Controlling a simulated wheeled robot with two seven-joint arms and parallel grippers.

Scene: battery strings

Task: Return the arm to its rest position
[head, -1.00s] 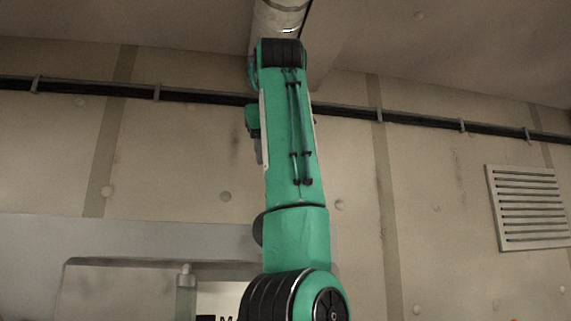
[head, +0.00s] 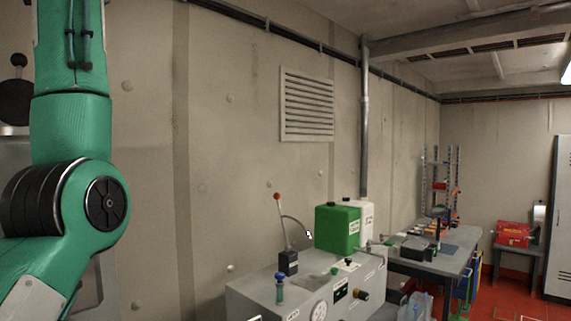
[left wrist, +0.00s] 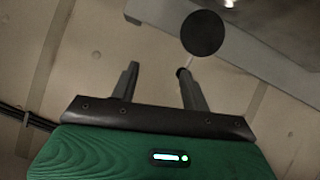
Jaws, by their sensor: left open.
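My green arm stands raised at the left edge of the head view, and its gripper is outside that view. My left gripper (left wrist: 158,84) shows in the left wrist view with its two dark fingers apart and nothing between them. A black round disc (left wrist: 203,33) on a thin stem shows just beyond the right fingertip; I cannot tell how far behind it is. My right gripper is in neither view.
A concrete wall (head: 232,130) with a vent (head: 307,105) is ahead. A grey machine cabinet (head: 300,300) with a red-knobbed lever (head: 281,215) and a green canister (head: 337,228) stand low in the middle. A workbench (head: 440,262) and red floor lie to the right.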

